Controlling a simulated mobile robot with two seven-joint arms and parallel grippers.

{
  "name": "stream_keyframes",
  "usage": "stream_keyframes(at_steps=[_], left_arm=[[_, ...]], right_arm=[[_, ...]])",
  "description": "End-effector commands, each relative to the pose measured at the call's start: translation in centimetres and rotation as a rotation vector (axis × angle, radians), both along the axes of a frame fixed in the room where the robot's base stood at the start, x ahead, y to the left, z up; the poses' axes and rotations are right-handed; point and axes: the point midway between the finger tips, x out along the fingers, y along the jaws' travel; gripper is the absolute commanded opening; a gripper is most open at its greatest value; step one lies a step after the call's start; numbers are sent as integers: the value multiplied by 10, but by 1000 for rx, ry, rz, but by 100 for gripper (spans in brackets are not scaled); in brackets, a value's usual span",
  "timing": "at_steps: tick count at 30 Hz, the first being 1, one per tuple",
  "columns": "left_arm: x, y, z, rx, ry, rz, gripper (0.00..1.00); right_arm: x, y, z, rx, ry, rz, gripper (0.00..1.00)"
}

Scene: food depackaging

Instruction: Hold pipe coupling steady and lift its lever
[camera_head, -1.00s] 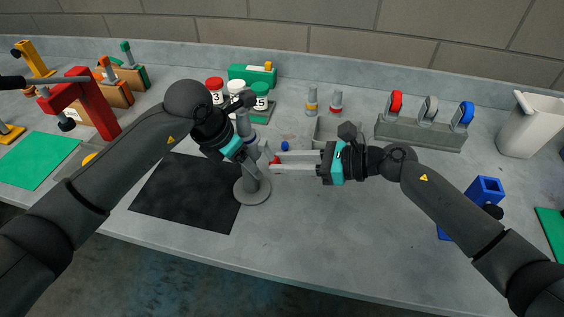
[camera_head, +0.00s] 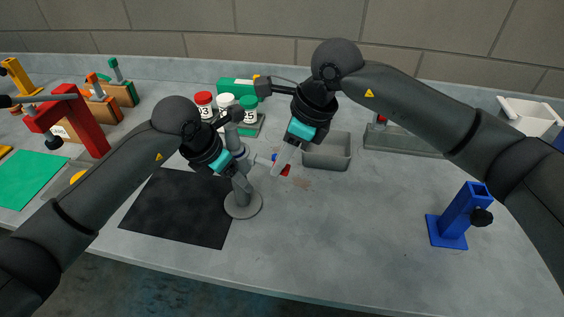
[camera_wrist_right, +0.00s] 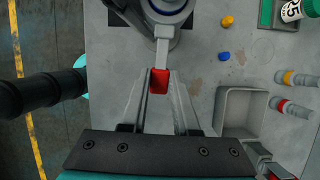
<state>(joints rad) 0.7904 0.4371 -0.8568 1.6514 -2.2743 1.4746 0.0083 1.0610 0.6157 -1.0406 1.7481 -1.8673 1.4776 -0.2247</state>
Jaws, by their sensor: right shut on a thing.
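The grey pipe coupling (camera_head: 246,160) stands upright on a post with a round base (camera_head: 243,205), beside the black mat. Its silver lever (camera_wrist_right: 163,48) has a red tip, which shows in the right wrist view (camera_wrist_right: 159,82) and low between the right fingers in the head view (camera_head: 286,171). My right gripper (camera_head: 284,168) reaches down from the upper right and is shut on the red tip. My left gripper (camera_head: 241,165) is at the coupling from the left. Its fingers are against or beside the pipe, and their closure is hidden.
A grey bin (camera_head: 328,158) sits just right of the right gripper. Jars with red, white and green caps (camera_head: 226,101) stand behind the coupling. A blue stand (camera_head: 458,215) is at the right. The black mat (camera_head: 178,210) and front right table are clear.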

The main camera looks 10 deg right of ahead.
Motion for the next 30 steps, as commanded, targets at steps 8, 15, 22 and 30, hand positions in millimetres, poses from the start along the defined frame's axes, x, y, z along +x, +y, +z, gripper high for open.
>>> stream_keyframes(at_steps=[8,15,22,30], left_arm=[[1,-3,3,-9,-5,-4,0],[0,-4,3,-10,-6,-5,0],[0,-5,3,-11,-6,-7,0],[0,-5,3,-13,-5,-7,0]], right_arm=[[0,6,9,-146,61,7,0],[0,7,11,-208,86,7,0],[0,7,12,-221,90,6,0],[0,7,12,-219,90,6,0]])
